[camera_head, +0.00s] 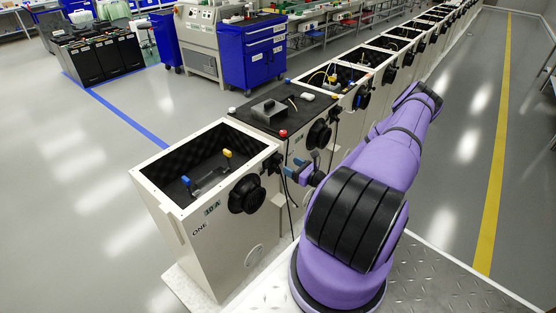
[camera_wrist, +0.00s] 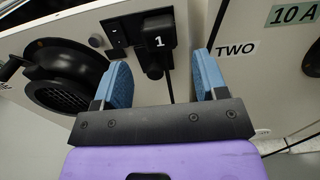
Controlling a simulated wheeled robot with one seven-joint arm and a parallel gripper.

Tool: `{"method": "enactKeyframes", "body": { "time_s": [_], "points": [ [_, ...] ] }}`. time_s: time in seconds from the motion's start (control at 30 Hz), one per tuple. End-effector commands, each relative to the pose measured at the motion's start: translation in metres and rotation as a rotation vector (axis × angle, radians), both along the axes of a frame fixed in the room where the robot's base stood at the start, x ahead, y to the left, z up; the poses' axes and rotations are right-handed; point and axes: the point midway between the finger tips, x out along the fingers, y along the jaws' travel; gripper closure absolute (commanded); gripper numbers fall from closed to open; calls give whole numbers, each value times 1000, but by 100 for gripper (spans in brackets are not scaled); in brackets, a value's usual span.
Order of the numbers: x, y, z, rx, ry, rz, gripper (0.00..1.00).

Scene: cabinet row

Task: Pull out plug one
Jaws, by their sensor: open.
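Plug one (camera_wrist: 154,38) is a black plug marked with a white "1". It sits in a dark socket plate on the pale cabinet face in the wrist view, and a dark cord hangs below it. My gripper (camera_wrist: 163,76) is open, with its blue fingers apart on the left and right just below the plug, and nothing is held between them. In the head view my gripper (camera_head: 301,172) is beside the front of cabinet ONE (camera_head: 205,250), near its edge with the neighbouring cabinet.
A round black vent (camera_wrist: 68,75) is left of the plug, and a "TWO" label (camera_wrist: 236,49) is on the right. Cabinet ONE has an open top with a blue and a yellow knob inside. More cabinets run back in a row. The floor beyond the yellow line (camera_head: 495,150) is clear.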

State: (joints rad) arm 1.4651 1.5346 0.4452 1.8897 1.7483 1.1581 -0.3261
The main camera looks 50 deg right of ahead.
Motion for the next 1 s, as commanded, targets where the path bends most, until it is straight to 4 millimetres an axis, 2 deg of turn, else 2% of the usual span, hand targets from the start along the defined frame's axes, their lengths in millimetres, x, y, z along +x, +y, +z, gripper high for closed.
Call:
{"method": "enactKeyframes", "body": {
  "time_s": [0.3,0.5,0.7,1.0],
  "points": [
    [41,4,0,-1,-1,2,34],
    [59,5,0,-1,-1,1,34],
    [67,6,0,0,0,1,34],
    [68,5,0,0,0,0,34]
  ]
}}
